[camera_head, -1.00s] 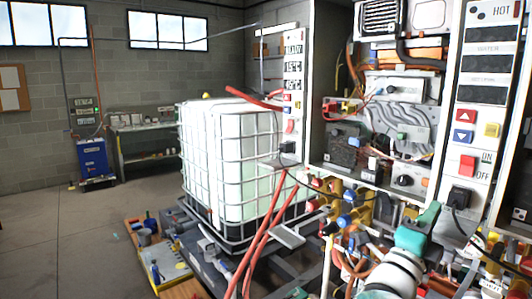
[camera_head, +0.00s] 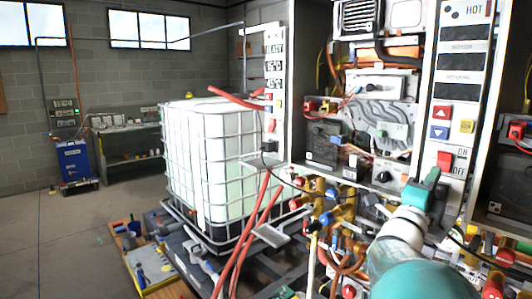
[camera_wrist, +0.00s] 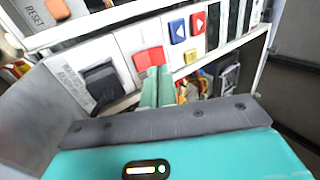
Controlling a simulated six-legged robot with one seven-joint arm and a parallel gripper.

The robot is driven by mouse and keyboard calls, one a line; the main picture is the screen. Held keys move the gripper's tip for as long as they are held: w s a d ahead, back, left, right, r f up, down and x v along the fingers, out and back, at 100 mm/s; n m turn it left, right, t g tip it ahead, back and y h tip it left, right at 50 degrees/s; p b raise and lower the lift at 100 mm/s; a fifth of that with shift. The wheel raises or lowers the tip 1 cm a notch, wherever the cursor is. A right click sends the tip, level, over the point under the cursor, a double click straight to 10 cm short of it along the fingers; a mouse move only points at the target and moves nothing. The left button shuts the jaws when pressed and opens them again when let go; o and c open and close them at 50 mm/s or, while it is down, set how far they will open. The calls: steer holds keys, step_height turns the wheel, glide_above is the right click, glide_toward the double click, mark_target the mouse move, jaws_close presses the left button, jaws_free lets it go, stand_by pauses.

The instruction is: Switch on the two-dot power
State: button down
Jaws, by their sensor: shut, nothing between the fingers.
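The panel with two dots beside the word HOT (camera_head: 470,12) stands at the right of the head view. On it, a red power switch (camera_head: 445,159) sits beside ON/OFF labels. In the wrist view, the red switch (camera_wrist: 148,60) lies right at my fingertips. My gripper (camera_head: 431,178) is shut and empty, just below the red switch in the head view. In the wrist view, its green fingers (camera_wrist: 157,74) overlap the switch's lower edge. I cannot tell whether they touch it. The fingers and arm hide the panel's lower part in the head view.
Red (camera_head: 442,112), blue (camera_head: 438,132) and yellow (camera_head: 466,126) buttons sit above the switch. A black socket-like part (camera_wrist: 103,82) is beside it in the wrist view. Pipes and valves (camera_head: 330,205) crowd below. A caged white tank (camera_head: 215,160) stands left; floor farther left is open.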

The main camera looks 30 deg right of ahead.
mark_target(444, 156)
steer(key=shift+x, duration=2.25)
steer(key=shift+r, duration=0.15)
steer(key=shift+d+r+y, duration=0.15)
steer(key=shift+y, duration=0.25)
steer(key=shift+d, duration=0.1)
